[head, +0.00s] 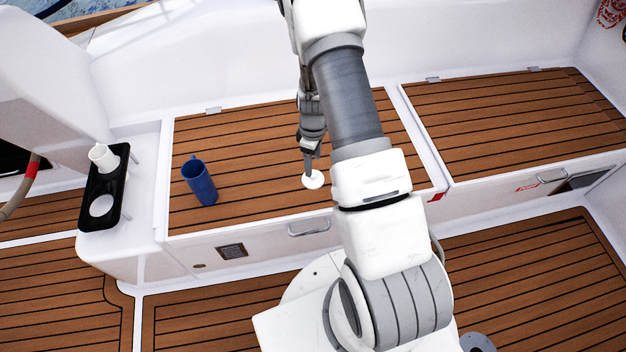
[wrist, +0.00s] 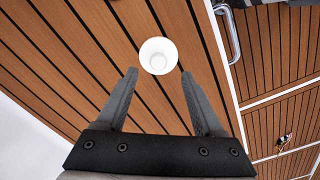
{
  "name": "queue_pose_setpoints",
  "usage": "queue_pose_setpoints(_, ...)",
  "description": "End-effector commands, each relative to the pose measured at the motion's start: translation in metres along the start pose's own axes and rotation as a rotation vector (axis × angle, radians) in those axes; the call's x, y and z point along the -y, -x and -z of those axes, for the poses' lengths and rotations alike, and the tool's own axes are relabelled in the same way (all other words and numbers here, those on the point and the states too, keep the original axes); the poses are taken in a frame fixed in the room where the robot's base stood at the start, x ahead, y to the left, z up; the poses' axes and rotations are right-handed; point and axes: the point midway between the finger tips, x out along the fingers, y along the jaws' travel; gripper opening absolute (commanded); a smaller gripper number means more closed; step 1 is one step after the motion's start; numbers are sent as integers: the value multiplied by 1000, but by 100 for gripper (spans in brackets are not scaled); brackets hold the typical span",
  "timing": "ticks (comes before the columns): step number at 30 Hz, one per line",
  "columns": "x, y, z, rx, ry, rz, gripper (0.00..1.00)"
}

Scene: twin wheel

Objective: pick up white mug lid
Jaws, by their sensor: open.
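The white mug lid (head: 314,180) is a small round disc lying on the brown slatted bench top, near its front edge. In the wrist view the lid (wrist: 158,56) shows a raised inner ring and lies just beyond my fingertips, centred between them. My gripper (head: 308,168) points down close to the lid in the head view. In the wrist view my gripper (wrist: 159,75) has its two fingers spread apart with nothing between them. I cannot tell the exact height of the fingertips above the bench.
A blue mug (head: 199,182) stands on the bench left of the lid. A black holder (head: 104,188) with a white cup (head: 103,158) is further left. A metal handle (head: 309,228) is on the bench front. The bench around the lid is clear.

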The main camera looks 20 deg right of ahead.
Motion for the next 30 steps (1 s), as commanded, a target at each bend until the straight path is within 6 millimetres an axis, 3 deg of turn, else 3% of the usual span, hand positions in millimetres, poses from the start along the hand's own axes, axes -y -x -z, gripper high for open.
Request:
queue_pose_setpoints(5, 0, -10, 0, 1, 1, 1, 69)
queue_pose_setpoints(14, -2, -53, -1, 1, 1, 0, 69)
queue_pose_setpoints(21, -3, -54, -1, 0, 1, -1, 69)
queue_pose_setpoints(30, -2, -54, -1, 0, 1, 0, 17)
